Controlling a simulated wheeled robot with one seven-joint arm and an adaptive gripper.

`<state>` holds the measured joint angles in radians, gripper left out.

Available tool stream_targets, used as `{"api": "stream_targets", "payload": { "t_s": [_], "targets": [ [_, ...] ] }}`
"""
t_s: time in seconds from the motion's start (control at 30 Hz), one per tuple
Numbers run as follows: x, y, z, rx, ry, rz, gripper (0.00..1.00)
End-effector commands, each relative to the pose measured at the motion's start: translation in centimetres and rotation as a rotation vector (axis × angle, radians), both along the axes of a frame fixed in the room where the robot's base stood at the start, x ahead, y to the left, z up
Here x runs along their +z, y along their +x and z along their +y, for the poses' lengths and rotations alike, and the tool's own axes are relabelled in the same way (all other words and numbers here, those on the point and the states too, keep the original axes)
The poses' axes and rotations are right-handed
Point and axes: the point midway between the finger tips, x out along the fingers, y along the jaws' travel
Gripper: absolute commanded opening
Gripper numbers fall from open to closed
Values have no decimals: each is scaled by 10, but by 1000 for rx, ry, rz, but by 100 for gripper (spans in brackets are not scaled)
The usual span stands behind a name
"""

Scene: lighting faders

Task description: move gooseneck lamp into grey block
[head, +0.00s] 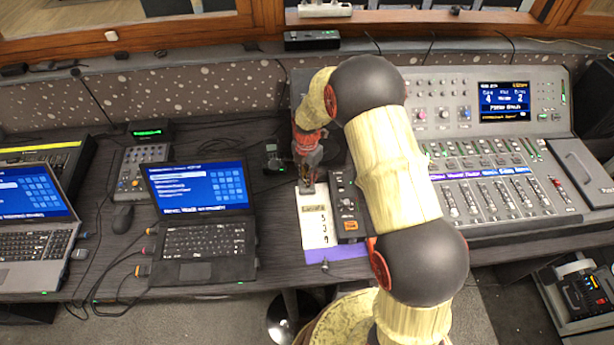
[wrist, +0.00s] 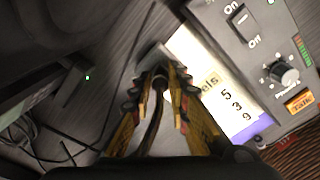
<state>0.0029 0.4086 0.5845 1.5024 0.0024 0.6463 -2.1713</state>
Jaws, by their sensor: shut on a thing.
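My gripper (head: 307,178) points down over the dark desk, just left of a black control box. In the wrist view its two yellow-and-black fingers (wrist: 161,80) are closed around a thin dark curved stem, which looks like the gooseneck lamp (wrist: 153,118). Much of the stem is hidden by the fingers. A small grey piece (wrist: 151,58), which looks like the grey block, lies just beyond the fingertips. I cannot tell whether the stem touches it or sits in it. In the head view the lamp is too small to make out.
A paper note (head: 316,222) and the black control box (head: 347,207) with an orange button lie close by. A laptop (head: 203,216) stands to the left, the large fader console (head: 490,190) to the right. Cables (head: 110,270) run along the left desk.

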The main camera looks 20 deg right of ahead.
Motion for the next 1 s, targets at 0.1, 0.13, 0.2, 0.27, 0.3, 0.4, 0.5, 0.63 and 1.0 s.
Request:
{"api": "stream_targets", "payload": {
  "t_s": [0.1,0.13,0.2,0.27,0.3,0.4,0.5,0.63,1.0],
  "targets": [
    [0,0,0,0,1,-1,0],
    [0,0,0,0,1,-1,0],
    [0,0,0,0,1,-1,0],
    [0,0,0,0,1,-1,0],
    [0,0,0,0,1,-1,0],
    [0,0,0,0,1,-1,0],
    [-1,0,0,0,1,-1,0],
    [-1,0,0,0,1,-1,0],
    [-5,0,0,0,0,0,0]
  ]
}}
